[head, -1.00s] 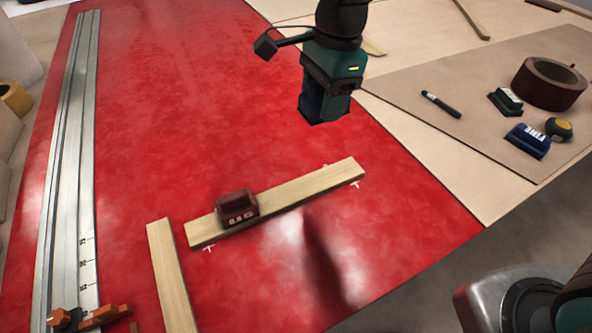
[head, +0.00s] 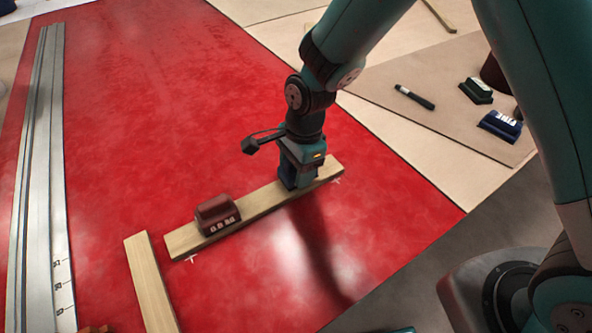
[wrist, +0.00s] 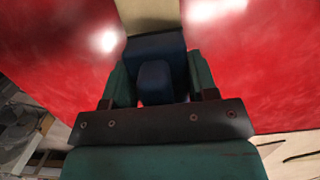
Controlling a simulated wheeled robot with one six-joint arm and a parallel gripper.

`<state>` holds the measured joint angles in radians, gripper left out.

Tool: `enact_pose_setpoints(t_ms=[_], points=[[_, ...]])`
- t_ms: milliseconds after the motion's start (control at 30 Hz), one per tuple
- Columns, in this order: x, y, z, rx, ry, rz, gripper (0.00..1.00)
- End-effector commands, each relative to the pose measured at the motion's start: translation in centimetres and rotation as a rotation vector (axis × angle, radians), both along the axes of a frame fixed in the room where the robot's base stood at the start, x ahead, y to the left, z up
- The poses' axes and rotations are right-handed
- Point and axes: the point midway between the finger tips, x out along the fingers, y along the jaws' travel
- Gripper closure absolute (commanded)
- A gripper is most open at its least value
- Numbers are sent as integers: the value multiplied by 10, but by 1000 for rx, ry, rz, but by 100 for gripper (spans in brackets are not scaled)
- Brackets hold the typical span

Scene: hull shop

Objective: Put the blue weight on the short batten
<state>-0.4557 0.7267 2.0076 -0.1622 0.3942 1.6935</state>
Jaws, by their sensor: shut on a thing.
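My gripper (head: 297,176) is shut on the blue weight (wrist: 154,80), which shows dark blue between the two jaws in the wrist view. In the head view the gripper is upright over the right part of a pale wooden batten (head: 265,200). The blue weight's underside is at or just above the batten; I cannot tell whether they touch. The batten also shows beyond the weight in the wrist view (wrist: 148,14). A dark red weight (head: 217,214) sits on this batten toward its left end. White marks lie by the batten's ends.
A second batten (head: 150,285) lies at lower left, its near end cut off. A long metal rail (head: 40,170) runs along the left. A board at right holds a pen (head: 414,97), a green block (head: 476,90) and a blue block (head: 500,125). The red sheet is clear behind.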

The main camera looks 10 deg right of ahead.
Motion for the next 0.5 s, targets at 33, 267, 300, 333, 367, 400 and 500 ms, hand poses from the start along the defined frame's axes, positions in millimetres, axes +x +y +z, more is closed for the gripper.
enact_pose_setpoints(t_ms=[33,267,300,333,367,400,500], points=[[0,0,-5,0,0,1,100],[1,0,-9,2,-4,0,100],[1,0,-9,1,-3,1,100],[1,0,-9,1,-3,1,100],[1,0,-9,1,-3,1,100],[1,0,-10,1,-3,1,100],[1,0,-13,1,-3,1,100]])
